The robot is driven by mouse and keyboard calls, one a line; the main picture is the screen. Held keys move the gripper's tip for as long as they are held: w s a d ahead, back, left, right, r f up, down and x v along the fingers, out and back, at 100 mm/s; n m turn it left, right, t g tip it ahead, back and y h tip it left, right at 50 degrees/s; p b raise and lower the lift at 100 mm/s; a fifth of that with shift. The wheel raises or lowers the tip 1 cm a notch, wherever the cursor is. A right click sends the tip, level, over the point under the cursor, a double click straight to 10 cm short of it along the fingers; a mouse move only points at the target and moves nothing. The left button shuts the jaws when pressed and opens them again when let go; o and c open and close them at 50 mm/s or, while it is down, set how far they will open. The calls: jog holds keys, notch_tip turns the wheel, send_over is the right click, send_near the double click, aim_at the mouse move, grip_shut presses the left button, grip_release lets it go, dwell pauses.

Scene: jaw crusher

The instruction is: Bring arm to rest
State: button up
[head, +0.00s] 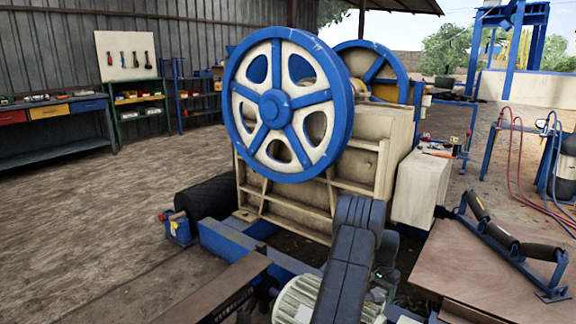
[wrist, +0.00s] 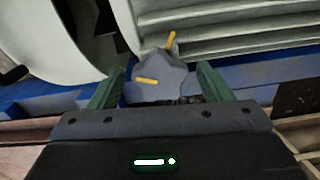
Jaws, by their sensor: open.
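My gripper (wrist: 161,70) is open in the wrist view, with its two green fingers spread apart. A grey body with two yellow bars (wrist: 158,82) shows between and beyond the fingers; I cannot tell whether anything touches it. In the head view my dark arm rises at the lower middle, in front of the jaw crusher (head: 350,152). The gripper's fingers cannot be made out there. The crusher has a large blue and white flywheel (head: 273,104) facing me and a second wheel (head: 388,70) behind it.
Blue beams (head: 228,240) run under the crusher. A small blue and red device (head: 178,228) stands at its left foot. A brown table (head: 500,280) with a roller frame (head: 510,245) is at the right. A workbench (head: 55,135) stands at the far left. The floor at left is clear.

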jog(key=shift+r, duration=0.15)
notch_tip(320, 180, up, 14)
jog(key=p, duration=0.3)
notch_tip(320, 180, down, 15)
jog(key=b, duration=0.3)
jog(key=shift+r, duration=0.15)
jog(key=shift+r+m, duration=0.25)
jog(key=shift+m, duration=0.45)
jog(key=m+b, duration=0.1)
jog(key=m, duration=0.2)
jog(key=shift+w, duration=0.1)
jog(key=m+b, duration=0.2)
jog(key=m, duration=0.4)
jog(key=shift+w+a, duration=0.1)
notch_tip(320, 180, up, 13)
jog(key=p, duration=0.3)
jog(key=shift+f, duration=0.15)
